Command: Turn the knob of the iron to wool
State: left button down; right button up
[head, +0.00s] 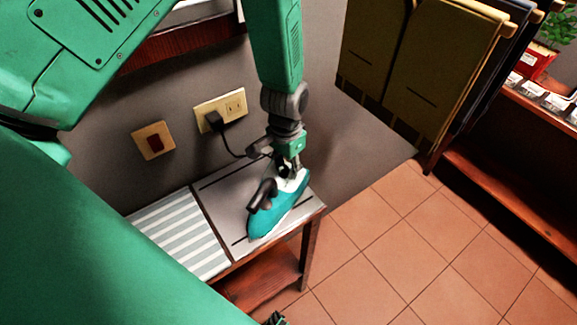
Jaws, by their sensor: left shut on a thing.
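The iron (275,208), teal and white with a dark handle, rests on the grey right part of a small table. My left gripper (287,168) reaches down from above and is shut on the upper, far part of the iron. The fingers and the shadow around them hide the knob, so its setting cannot be read.
A striped cloth or panel (178,232) covers the table's left part. A dark cord runs to the wall socket (233,102), beside a red switch (154,141). Dark olive cloths (430,65) hang at the right. The tiled floor (400,240) is clear.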

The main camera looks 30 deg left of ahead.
aim_at(288, 169)
pick_arm(q)
jog(key=shift+w+d+r, duration=0.1)
jog(key=shift+d, duration=0.45)
jog(key=c, duration=1.3)
grip_release()
jog(key=shift+a, duration=0.3)
jog(key=shift+r, duration=0.1)
notch_tip(288, 169, up, 12)
jog(key=shift+f, duration=0.2)
